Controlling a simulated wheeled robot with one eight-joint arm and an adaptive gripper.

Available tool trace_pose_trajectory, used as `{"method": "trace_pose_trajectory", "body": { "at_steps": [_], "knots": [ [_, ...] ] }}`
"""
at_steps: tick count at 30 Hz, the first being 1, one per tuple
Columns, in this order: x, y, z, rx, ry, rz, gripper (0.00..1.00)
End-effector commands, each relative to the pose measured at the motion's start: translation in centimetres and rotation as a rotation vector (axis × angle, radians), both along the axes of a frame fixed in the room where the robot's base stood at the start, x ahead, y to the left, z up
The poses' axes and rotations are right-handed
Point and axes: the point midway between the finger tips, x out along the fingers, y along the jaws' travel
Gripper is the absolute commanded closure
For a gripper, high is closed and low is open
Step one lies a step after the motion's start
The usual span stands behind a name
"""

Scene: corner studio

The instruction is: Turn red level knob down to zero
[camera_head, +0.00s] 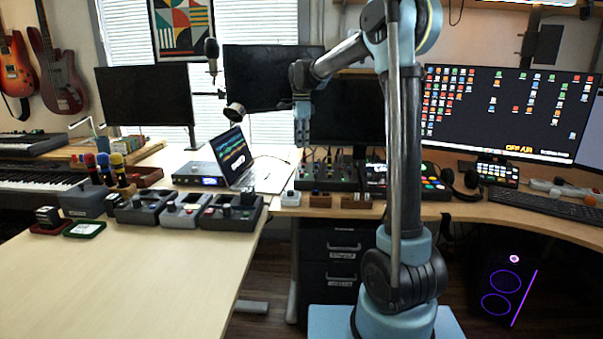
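My gripper (302,143) hangs fingers-down at the end of my raised arm, in front of the dark monitors and above the back desk. Its fingers look close together, but the gap is too small to judge. I see nothing held in it. Below it, along the desk's front edge, stand small knob boxes: a white one (291,198), a brown one (320,199) with a bluish top, and another brown one (356,201) with a small, possibly reddish top. I cannot clearly tell which knob is the red level knob, nor its setting.
A mixer (328,175) and a pad controller (425,185) stand behind the small boxes. A laptop (232,158) is to the left. Grey device boxes (232,213) and coloured microphones (104,168) stand on the left table (140,275), whose front is clear. Headphones (462,184) lie right.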

Motion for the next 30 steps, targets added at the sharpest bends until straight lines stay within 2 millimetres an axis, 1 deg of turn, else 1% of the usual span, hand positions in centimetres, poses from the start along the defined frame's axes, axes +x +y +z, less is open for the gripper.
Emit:
{"method": "trace_pose_trajectory", "body": {
  "at_steps": [1, 12, 18, 24, 30],
  "knots": [
    [0.0, 0.0, -0.9, 0.000, 0.000, 0.000, 0.75],
    [0.0, 0.0, -7.5, 0.000, -0.001, 0.000, 0.75],
    [0.0, 0.0, -10.5, 0.000, -0.001, 0.000, 0.75],
    [0.0, 0.0, -12.3, 0.000, -0.001, 0.000, 0.75],
    [-0.1, 0.0, -12.8, 0.000, -0.001, 0.000, 0.75]
  ]
}}
